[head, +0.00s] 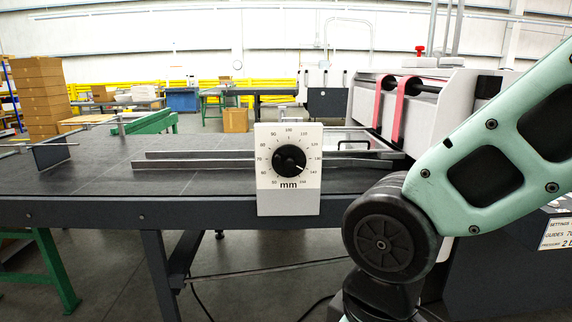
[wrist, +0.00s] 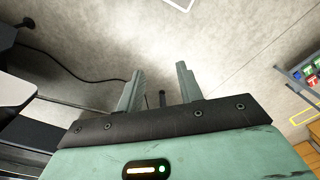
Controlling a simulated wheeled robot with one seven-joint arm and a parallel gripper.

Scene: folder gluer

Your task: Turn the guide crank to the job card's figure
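The guide crank is a round black knob (head: 289,158) on a white dial plate (head: 289,205) marked "mm", fixed to the front edge of the dark machine table. Its white pointer mark aims down and right, near the 140 figure. The job card (head: 556,234) is at the right edge, cut off by the frame; its guides line starts with 70 and its last characters are out of view. My gripper (wrist: 160,88) shows in the wrist view with its two fingers apart and nothing between them. It is not visible in the head view and is apart from the crank.
Two long guide rails (head: 210,160) lie on the table (head: 100,180) behind the dial. My arm fills the right side of the head view. The machine body with red belts (head: 405,105) stands behind it. Cables lie on the floor under the table.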

